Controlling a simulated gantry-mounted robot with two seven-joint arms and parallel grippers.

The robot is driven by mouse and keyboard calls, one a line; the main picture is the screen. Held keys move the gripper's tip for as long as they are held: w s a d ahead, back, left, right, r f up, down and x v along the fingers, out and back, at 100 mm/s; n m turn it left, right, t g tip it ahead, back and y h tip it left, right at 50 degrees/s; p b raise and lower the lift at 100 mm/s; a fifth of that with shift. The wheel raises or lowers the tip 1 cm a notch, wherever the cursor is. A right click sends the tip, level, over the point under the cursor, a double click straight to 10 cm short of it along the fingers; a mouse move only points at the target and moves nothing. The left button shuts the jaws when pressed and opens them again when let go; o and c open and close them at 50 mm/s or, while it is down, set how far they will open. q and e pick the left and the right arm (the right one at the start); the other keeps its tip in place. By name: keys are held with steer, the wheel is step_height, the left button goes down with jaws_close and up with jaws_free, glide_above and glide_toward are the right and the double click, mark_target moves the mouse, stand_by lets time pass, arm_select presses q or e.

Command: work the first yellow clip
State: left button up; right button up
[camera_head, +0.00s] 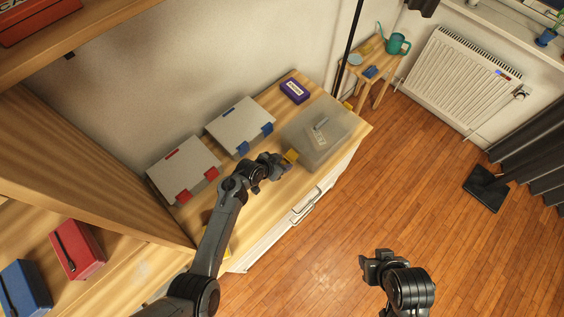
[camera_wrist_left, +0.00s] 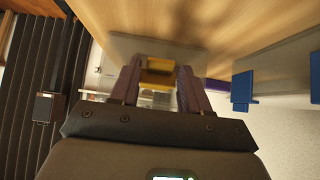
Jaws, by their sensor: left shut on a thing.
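A translucent grey case (camera_head: 335,150) stands at the right end of the wooden counter, with a small pale item showing through its lid. A yellow clip (camera_head: 291,156) is on its near left side; a second yellow spot (camera_head: 348,105) shows at its far right corner. My left gripper (camera_head: 283,161) is at the near left clip. In the left wrist view the yellow clip (camera_wrist_left: 157,70) lies between the two fingers of my left gripper (camera_wrist_left: 158,84), which is shut on it. My right gripper (camera_head: 370,264) is over the floor, away from the case; its jaw gap is unclear.
To the left stand a grey case with blue clips (camera_head: 238,127) and one with red clips (camera_head: 182,163). A purple box (camera_head: 295,90) lies behind. A small side table (camera_head: 375,62) with a teal watering can (camera_head: 397,44) stands beyond. Floor at right is mostly clear.

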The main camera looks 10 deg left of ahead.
mark_target(287, 161)
arm_select(q)
steer(key=shift+r+g+y+p, duration=0.5)
steer(key=shift+r+g+p, duration=0.15)
steer(key=shift+p, duration=0.6)
steer(key=shift+w+d+r+g+y+p, duration=0.2)
steer(key=shift+r+g+y+p, duration=0.25)
steer(key=shift+g+y+p, duration=0.15)
steer(key=shift+w+d+r+g+y+p, duration=0.1)
steer(key=shift+w+r+g+y+p, duration=0.05)
steer(key=shift+r+g+y+p, duration=0.4)
steer(key=shift+w+d+r+g+y+b, duration=0.15)
steer(key=shift+g+y+b, duration=0.35)
steer(key=shift+g, duration=0.4)
steer(key=o, duration=0.8)
steer(key=shift+r, duration=0.2)
